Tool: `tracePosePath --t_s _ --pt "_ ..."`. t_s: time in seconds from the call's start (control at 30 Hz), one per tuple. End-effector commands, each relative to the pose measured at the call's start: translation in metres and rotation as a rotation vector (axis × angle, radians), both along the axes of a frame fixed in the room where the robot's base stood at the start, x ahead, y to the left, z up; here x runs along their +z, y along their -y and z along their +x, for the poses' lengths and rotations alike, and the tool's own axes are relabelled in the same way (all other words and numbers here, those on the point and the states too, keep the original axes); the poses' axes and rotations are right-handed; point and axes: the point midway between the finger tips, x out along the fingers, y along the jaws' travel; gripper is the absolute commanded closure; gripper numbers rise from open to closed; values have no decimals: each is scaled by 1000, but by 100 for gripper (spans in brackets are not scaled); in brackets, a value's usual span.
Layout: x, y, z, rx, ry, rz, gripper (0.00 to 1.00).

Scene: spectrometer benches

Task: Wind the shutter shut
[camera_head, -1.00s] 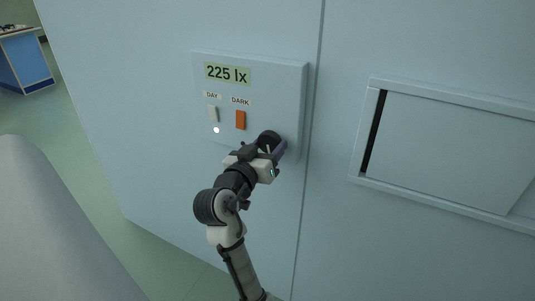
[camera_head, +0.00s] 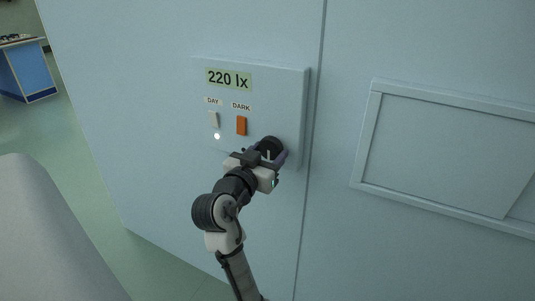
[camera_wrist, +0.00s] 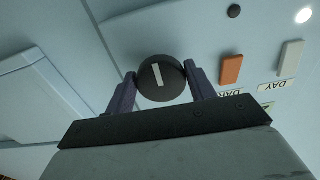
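The shutter (camera_head: 445,155) is a pale blue panel in a raised frame (camera_head: 368,140) on the right part of the wall. Its left edge sits against the frame's left side, with no dark gap showing. A round black knob (camera_wrist: 158,90) with a white line mark is on the control panel (camera_head: 285,95). It also shows in the head view (camera_head: 270,145), partly hidden by my gripper. My gripper (camera_wrist: 161,74) has its two purple-grey fingers on opposite sides of the knob, seemingly touching it. The display (camera_head: 229,79) reads 220 lx.
The control panel has a white DAY switch (camera_head: 214,119) with a lit white lamp (camera_head: 217,136) below it, and an orange DARK switch (camera_head: 241,126) close above my gripper. A blue bench (camera_head: 27,70) stands far left. Green floor is open at the left.

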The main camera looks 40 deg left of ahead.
Motion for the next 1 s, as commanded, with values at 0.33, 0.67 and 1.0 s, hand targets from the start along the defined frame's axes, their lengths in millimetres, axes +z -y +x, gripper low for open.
tracePosePath --t_s 0.33,0.67,1.0 --pt "0 0 0 0 -1 0 25" --pt "-1 5 -26 4 1 2 25" --pt "-1 23 -101 5 0 0 25"
